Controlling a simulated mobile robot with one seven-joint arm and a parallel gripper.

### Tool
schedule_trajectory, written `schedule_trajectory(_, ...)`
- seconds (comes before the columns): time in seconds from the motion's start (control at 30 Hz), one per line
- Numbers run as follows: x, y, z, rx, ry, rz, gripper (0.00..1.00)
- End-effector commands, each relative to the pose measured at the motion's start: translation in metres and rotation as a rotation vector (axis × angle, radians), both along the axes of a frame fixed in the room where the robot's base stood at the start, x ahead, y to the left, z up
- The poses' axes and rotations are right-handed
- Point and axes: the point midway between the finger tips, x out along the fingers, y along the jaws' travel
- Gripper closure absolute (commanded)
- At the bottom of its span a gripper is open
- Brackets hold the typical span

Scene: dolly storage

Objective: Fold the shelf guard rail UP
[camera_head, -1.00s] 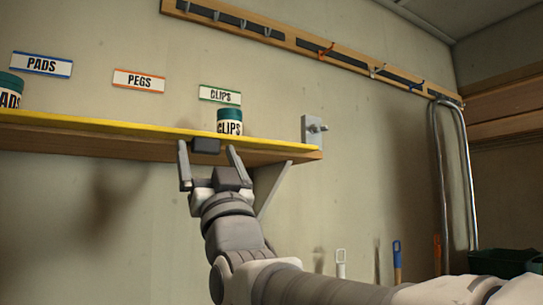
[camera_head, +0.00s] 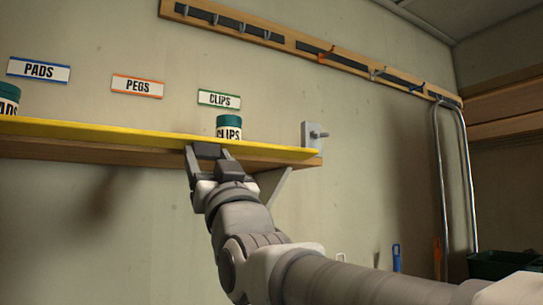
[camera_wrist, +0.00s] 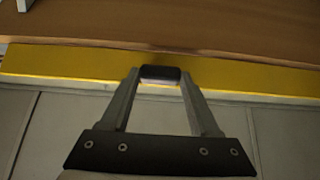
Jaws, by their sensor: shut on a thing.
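The yellow shelf guard rail (camera_head: 100,133) runs along the front edge of the wooden shelf (camera_head: 60,150). It stands partly tilted up and covers the bottom of the CLIPS jar (camera_head: 229,125). It also crosses the wrist view as a yellow band (camera_wrist: 60,62). A dark grip tab (camera_wrist: 160,73) sits on the rail. My gripper (camera_head: 206,152) is at the rail's front, below the CLIPS jar, with its fingers on both sides of the tab. In the wrist view my gripper (camera_wrist: 159,76) is shut on this tab.
A grey latch post with a peg (camera_head: 312,136) is on the wall at the rail's right end. A PADS jar (camera_head: 7,99) stands at the shelf's left. A bracket (camera_head: 272,186) is under the shelf. A hook rack (camera_head: 300,45) hangs above.

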Motion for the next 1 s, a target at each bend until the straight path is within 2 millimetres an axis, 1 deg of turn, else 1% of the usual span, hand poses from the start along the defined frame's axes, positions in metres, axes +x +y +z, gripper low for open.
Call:
schedule_trajectory(0.03, -0.002, -0.002, 0.011, -0.02, 0.031, -0.001, 0.93)
schedule_trajectory(0.2, -0.005, -0.004, 0.025, -0.101, 0.164, -0.001, 0.93)
schedule_trajectory(0.63, -0.006, -0.003, 0.051, -0.288, 0.47, 0.0, 0.93)
schedule_trajectory(1.0, 0.0, 0.0, 0.071, -0.437, 0.716, 0.001, 0.93)
